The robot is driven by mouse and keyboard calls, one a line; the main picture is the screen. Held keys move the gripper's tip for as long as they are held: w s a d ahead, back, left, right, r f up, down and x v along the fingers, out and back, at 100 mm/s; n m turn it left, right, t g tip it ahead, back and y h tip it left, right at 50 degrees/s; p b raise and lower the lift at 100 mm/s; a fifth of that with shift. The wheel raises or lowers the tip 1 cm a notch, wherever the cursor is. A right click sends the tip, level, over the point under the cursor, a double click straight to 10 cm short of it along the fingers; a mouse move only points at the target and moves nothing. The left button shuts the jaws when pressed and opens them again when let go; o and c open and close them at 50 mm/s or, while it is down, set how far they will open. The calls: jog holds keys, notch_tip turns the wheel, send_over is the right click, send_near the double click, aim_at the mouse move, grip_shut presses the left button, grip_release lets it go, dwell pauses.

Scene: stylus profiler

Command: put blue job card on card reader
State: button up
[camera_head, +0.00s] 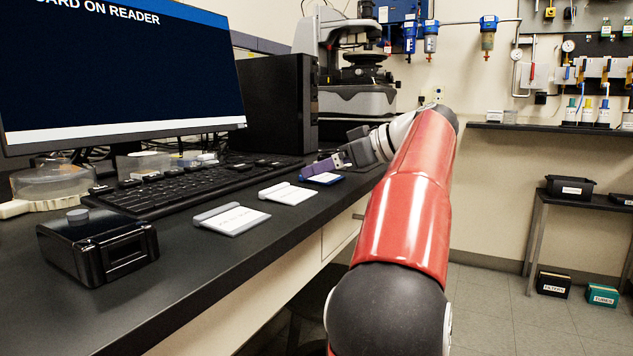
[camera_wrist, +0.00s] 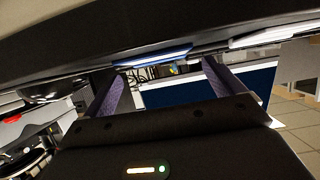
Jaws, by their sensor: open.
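The blue job card (camera_head: 325,179) lies on the dark bench near its front edge, the farthest of a row of three cards. My gripper (camera_head: 328,164) is just above and beside it, with purple fingers, open and empty. In the wrist view the blue card (camera_wrist: 152,57) shows edge-on between and beyond the spread fingers (camera_wrist: 163,78), not touching them as far as I can tell. A glossy black box with a grey knob (camera_head: 97,246), apparently the card reader, stands at the near left of the bench, far from my gripper.
Two white cards with grey edges, one nearer (camera_head: 232,220) and one farther (camera_head: 288,194), lie between the black box and the blue card. A keyboard (camera_head: 165,188) and monitor (camera_head: 120,75) stand behind them. A microscope-like instrument (camera_head: 360,75) stands farther back.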

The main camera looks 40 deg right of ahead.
jog(key=shift+x, duration=1.4)
jog(key=c, duration=1.1)
jog(key=shift+r, duration=0.1)
notch_tip(320, 180, up, 10)
jog(key=p, duration=0.5)
